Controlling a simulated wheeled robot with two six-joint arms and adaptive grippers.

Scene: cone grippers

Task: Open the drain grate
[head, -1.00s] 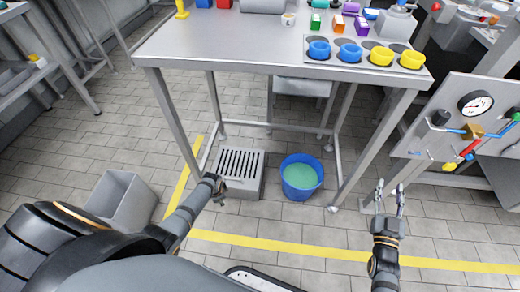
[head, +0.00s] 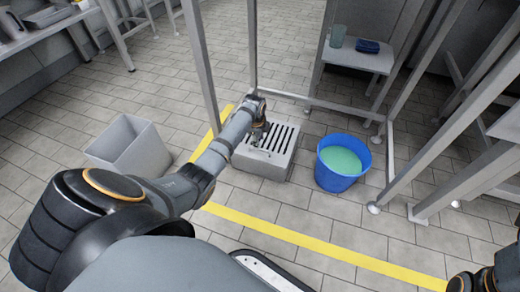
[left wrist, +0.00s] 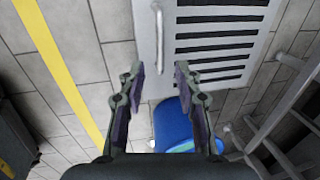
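The drain grate (head: 279,138) is a pale grey slotted cover lying flat on a low grey block on the floor. In the left wrist view its dark slots (left wrist: 215,48) show, with a thin bar handle (left wrist: 159,35) on the plain strip at their left. My left gripper (head: 260,138) is over the left part of the grate. In the left wrist view its two fingers (left wrist: 161,78) are apart and empty, with the handle ahead between their lines. I cannot tell the exact height above the handle. My right arm shows only at the lower right corner; its fingers are out of view.
A blue bucket (head: 337,179) with green liquid stands just right of the grate. A grey open bin (head: 128,150) stands to the left. Table legs (head: 200,70) rise behind and around the grate. A yellow line (head: 320,245) crosses the open floor in front.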

